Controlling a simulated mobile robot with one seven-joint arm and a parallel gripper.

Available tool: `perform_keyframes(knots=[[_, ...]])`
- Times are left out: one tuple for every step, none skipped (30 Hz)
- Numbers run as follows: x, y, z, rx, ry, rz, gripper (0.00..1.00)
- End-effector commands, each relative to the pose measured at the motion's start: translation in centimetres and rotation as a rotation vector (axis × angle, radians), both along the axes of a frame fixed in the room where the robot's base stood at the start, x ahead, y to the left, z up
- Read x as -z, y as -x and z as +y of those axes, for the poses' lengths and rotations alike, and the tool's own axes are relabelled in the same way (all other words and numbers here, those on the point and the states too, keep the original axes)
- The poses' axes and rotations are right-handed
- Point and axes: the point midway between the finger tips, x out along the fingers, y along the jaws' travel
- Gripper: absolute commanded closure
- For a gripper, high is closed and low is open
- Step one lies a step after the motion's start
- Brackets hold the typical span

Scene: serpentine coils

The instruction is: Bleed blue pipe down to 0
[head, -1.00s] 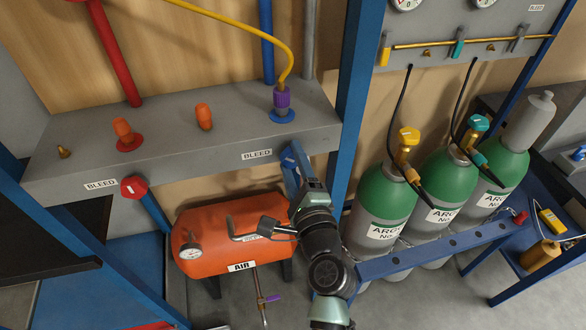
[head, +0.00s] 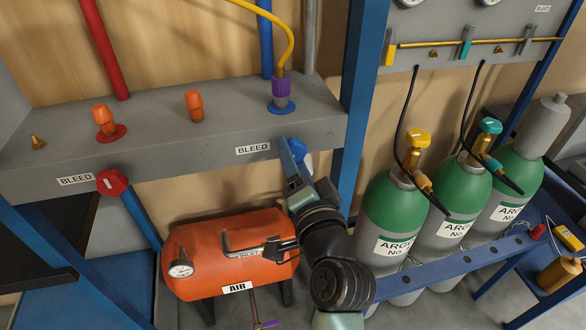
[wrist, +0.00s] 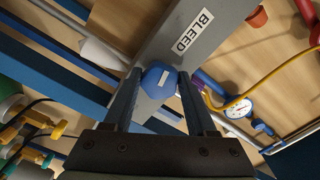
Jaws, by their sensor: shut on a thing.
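The blue bleed knob (wrist: 158,82) has a white mark on its face and sits under the grey bench edge beside a BLEED label (wrist: 192,32). My gripper (wrist: 158,88) is shut on this knob, one finger on each side. In the head view my gripper (head: 291,165) reaches up to the knob (head: 299,147), which is partly hidden. The blue pipe (head: 265,42) runs down behind the purple fitting (head: 281,90) on the bench. A round gauge (wrist: 238,108) shows in the wrist view, too small to read.
A red bleed knob (head: 112,182) hangs under the bench at left. An orange air tank (head: 225,255) stands below my arm. Green argon cylinders (head: 395,215) stand at right behind a blue rail (head: 450,265). A blue post (head: 358,110) rises close to my gripper.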

Motion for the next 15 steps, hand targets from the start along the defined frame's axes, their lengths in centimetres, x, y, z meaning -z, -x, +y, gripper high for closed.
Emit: perform_keyframes(knots=[[0.46, -0.01, -0.03, 0.0, 0.039, -0.01, 0.99], [0.44, -0.01, -0.02, 0.0, 0.061, -0.016, 0.99], [0.42, -0.01, -0.04, 0.0, 0.088, -0.024, 0.99], [0.43, -0.01, -0.04, 0.0, 0.107, -0.029, 0.99], [0.44, -0.02, -0.06, 0.001, 0.126, -0.033, 0.99], [0.47, -0.02, -0.06, 0.0, 0.15, -0.039, 0.99], [0.46, -0.02, -0.06, 0.0, 0.166, -0.043, 0.99], [0.44, -0.01, -0.06, 0.0, 0.181, -0.047, 0.99], [0.39, -0.01, -0.07, 0.0, 0.199, -0.052, 0.99], [0.37, -0.01, -0.07, 0.0, 0.212, -0.055, 0.99], [0.35, -0.01, -0.08, 0.0, 0.224, -0.059, 0.99], [0.32, -0.02, -0.08, 0.0, 0.238, -0.062, 0.99], [0.32, -0.02, -0.09, 0.0, 0.248, -0.065, 0.99], [0.32, -0.02, -0.09, 0.0, 0.256, -0.066, 0.99], [0.31, -0.02, -0.08, 0.0, 0.265, -0.068, 0.99]])
